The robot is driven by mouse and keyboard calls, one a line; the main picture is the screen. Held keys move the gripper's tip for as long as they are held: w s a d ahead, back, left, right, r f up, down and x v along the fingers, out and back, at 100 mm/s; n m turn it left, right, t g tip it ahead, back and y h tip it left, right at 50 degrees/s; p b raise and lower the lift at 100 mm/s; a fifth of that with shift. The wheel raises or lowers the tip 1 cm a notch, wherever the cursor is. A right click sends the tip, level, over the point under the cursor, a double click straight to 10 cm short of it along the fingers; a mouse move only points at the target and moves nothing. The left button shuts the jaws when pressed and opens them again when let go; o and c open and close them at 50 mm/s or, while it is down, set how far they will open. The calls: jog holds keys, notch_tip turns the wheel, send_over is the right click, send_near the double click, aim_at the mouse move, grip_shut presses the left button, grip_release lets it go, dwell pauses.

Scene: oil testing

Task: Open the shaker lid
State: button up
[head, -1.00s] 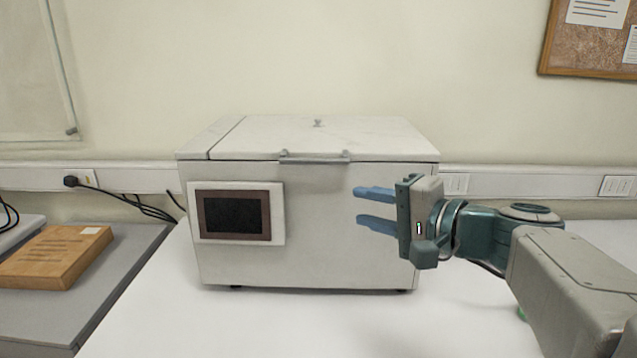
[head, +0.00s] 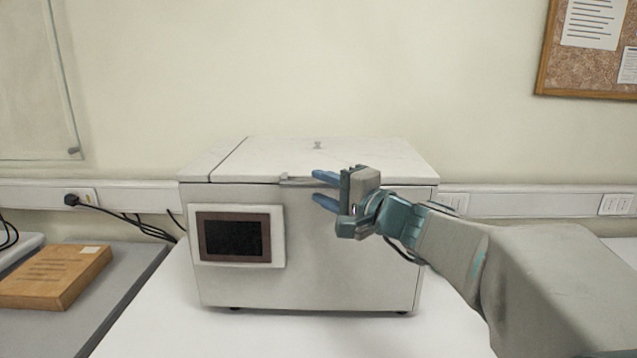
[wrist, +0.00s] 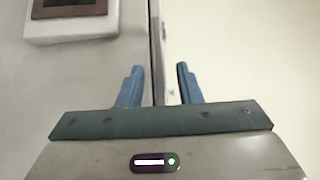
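The shaker (head: 310,265) is a pale box with a dark screen (head: 234,237) on its front left. Its lid (head: 340,160) is closed, with a small knob on top. A handle (head: 290,179) runs along the lid's front edge, its right part hidden behind my gripper. My gripper (head: 318,189) is open, its two blue fingers one above the other, in front of the shaker near the handle's right end. In the wrist view, the fingers (wrist: 157,85) stand apart with the lid seam (wrist: 156,55) between them.
The shaker stands on a white table (head: 145,315). A wooden block (head: 55,277) lies on a grey surface at left, with cables near the wall. A cork board (head: 590,62) hangs at upper right. The space above the lid is clear.

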jog(key=shift+w+a, duration=0.45)
grip_shut()
jog(key=shift+r, duration=0.1)
